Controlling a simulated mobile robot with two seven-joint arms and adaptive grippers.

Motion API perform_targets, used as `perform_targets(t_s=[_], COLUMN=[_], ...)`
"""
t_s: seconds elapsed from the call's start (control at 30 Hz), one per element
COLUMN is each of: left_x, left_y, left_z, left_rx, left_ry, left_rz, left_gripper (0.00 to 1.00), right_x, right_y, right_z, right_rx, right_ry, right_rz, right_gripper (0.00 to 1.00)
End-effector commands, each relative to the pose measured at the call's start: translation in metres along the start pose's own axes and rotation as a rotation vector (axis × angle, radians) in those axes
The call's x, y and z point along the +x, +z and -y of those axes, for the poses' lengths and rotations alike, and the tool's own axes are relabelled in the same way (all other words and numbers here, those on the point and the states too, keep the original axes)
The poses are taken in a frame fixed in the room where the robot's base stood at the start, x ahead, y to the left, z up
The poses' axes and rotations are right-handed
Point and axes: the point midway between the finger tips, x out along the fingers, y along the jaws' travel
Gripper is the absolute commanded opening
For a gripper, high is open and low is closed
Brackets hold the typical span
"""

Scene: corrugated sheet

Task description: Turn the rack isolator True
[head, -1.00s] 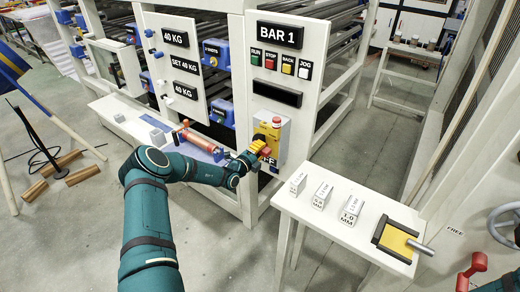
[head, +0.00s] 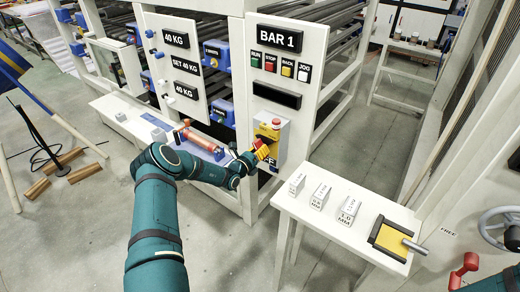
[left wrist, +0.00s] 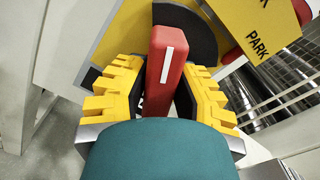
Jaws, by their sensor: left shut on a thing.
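The rack isolator (head: 270,130) is a grey box with a yellow face and a red knob on top, on the white panel under BAR 1. My left gripper (head: 263,149) is at its front. In the left wrist view, its yellow fingers are shut on the red handle (left wrist: 163,70), one on each side. The handle has a white stripe and stands about upright in that view. Behind it are a dark round plate (left wrist: 196,30) and the yellow face with the word PARK (left wrist: 258,47). The gripper hides much of the handle in the head view.
A row of coloured buttons (head: 278,66) and a dark display (head: 277,95) sit above the isolator. A white table (head: 335,232) with several small blocks stands to the right. An orange-red cylinder (head: 200,140) lies on the ledge at left.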

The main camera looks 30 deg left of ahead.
Motion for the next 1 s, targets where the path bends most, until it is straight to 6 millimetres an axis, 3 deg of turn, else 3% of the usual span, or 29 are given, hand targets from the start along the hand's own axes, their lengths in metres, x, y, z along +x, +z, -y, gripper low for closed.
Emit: perform_targets(t_s=[0.5,1.0], left_x=[0.0017,0.0018], left_y=[0.0034,0.0035], left_z=[0.0017,0.0016], left_rx=[0.413,0.546], left_ry=[-0.002,-0.001], left_rz=[0.007,0.008], left_gripper=[0.00,0.00], right_x=[-0.0080,-0.0095], right_y=[-0.0009,-0.0010], right_z=[0.0026,0.0030], right_rx=[0.000,0.000], right_ry=[-0.002,-0.002], right_rz=[0.000,0.000], right_gripper=[0.00,0.00])
